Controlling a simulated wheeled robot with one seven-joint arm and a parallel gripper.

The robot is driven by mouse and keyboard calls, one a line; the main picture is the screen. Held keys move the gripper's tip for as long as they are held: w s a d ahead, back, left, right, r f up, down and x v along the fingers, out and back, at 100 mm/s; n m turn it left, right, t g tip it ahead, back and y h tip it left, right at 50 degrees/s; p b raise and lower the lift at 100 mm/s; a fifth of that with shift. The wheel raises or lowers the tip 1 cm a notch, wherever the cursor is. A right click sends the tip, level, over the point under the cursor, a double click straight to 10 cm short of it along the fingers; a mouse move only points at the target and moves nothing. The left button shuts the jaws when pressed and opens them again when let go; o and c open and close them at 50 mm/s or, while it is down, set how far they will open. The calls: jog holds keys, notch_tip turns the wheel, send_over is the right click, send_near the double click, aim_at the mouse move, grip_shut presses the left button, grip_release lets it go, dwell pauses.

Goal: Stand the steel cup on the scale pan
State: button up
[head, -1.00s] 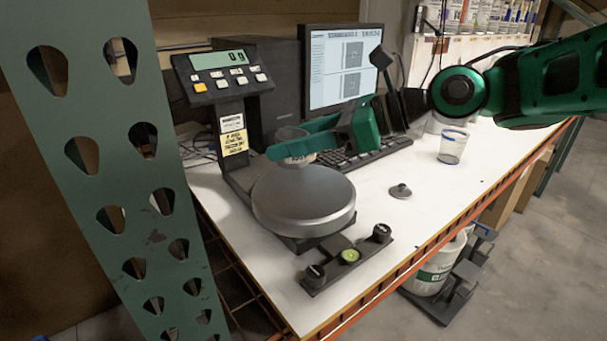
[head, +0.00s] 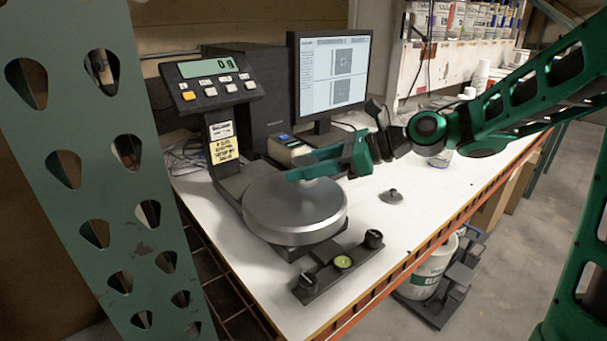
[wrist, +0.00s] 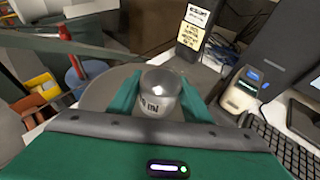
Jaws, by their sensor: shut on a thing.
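The steel cup (wrist: 158,94) is a small shiny cup with dark lettering. In the wrist view it sits between the two green fingers of my gripper (wrist: 160,98), which is shut on it. In the head view my gripper (head: 306,168) is over the far right part of the round grey scale pan (head: 290,212), and the fingers hide most of the cup. The pan also shows behind the cup in the wrist view (wrist: 98,97). The gap between cup and pan is hard to judge. The scale display (head: 207,66) reads 0 g.
A monitor (head: 335,78) and a small device (head: 287,150) stand behind the pan. A dark bar with knobs and a green level (head: 342,262) lies in front. A small grey lid (head: 391,196) lies to the right. A green perforated upright (head: 90,190) stands at the left.

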jog(key=shift+f, duration=0.95)
jog(key=o, duration=1.2)
jog(key=shift+s+f, duration=0.1)
jog(key=shift+c, duration=0.2)
jog(key=shift+d, duration=0.1)
jog(key=v, duration=1.2)
